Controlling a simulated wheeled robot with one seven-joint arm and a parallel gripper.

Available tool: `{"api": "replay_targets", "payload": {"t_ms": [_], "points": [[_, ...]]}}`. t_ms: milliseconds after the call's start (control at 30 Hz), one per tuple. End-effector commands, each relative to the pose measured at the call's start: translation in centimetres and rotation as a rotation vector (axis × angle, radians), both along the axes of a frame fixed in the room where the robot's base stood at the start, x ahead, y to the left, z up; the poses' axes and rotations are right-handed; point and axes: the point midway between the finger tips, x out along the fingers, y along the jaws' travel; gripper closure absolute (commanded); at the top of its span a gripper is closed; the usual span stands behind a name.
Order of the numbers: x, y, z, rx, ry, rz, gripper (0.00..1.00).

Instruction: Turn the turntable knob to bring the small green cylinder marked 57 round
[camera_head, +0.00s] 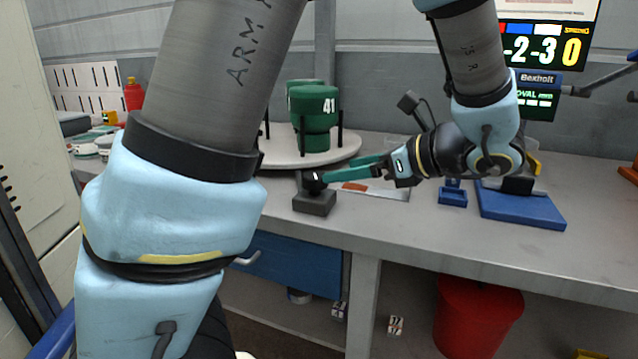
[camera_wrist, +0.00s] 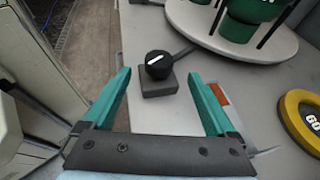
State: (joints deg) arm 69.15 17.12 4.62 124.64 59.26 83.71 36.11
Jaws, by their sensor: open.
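The turntable (camera_head: 268,160) is a pale round disc on the bench, and its edge also shows in the wrist view (camera_wrist: 204,38). A green cylinder marked 41 (camera_head: 315,106) stands on it between dark posts, with another green one partly hidden behind. I cannot see a 57. The knob (camera_wrist: 158,64) is black with a white line, on a dark grey block that also shows in the head view (camera_head: 314,202). My gripper (camera_head: 322,178) has green fingers and is open. In the wrist view the knob lies ahead, between and beyond the fingertips (camera_wrist: 158,76), not visibly gripped.
A yellow ring marked 60 (camera_wrist: 303,122) lies at the right in the wrist view. A blue tray (camera_head: 522,210) and a small blue block (camera_head: 453,197) are on the bench to the right. A flat orange-and-metal item (camera_head: 375,190) lies below my gripper. A red bin (camera_head: 475,318) stands underneath.

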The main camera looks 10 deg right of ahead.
Motion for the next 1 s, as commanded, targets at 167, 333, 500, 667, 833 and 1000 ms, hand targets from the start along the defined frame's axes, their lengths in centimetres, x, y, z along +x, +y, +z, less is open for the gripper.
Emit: {"api": "replay_targets", "payload": {"t_ms": [167,333,500,667,833,1000], "points": [[2.1,2.5,-1.4,0.001,0.001,0.005,0.09],[4.0,4.4,-2.5,0.001,0.003,0.005,0.09],[5.1,5.5,-3.2,-0.001,0.001,0.003,0.09],[5.5,5.9,-3.4,-0.003,0.001,0.003,0.09],[5.5,5.9,-3.4,-0.003,0.001,0.003,0.09],[5.5,5.9,-3.4,-0.002,0.002,0.002,0.22]]}}
